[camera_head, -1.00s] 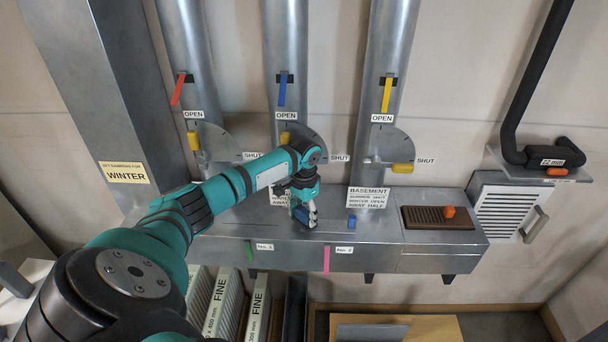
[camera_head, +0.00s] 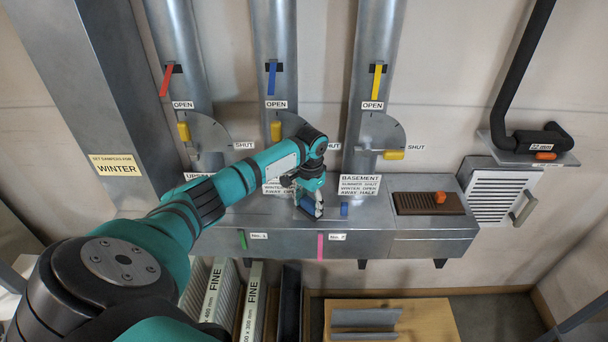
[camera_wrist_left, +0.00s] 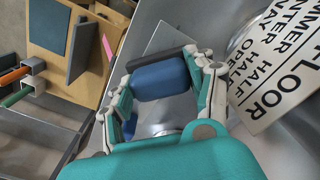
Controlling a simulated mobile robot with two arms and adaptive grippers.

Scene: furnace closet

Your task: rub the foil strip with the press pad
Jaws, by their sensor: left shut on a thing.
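My left gripper (camera_head: 311,208) is shut on a blue press pad (camera_head: 306,204), just above or on the top of the grey metal duct box (camera_head: 250,212). The left wrist view shows the pad (camera_wrist_left: 160,80) as a blue block with a darker top edge, between the two fingers (camera_wrist_left: 162,95). A flat, lighter grey patch (camera_wrist_left: 170,38) lies beyond the pad there and may be the foil strip; the pad partly hides it. I cannot tell whether pad and patch touch. My right gripper is not in view.
A small blue piece (camera_head: 344,208) stands on the box to the right of my gripper. The BASEMENT label (camera_head: 360,186) and pipes rise behind. A brown grille with an orange knob (camera_head: 440,197) is further right.

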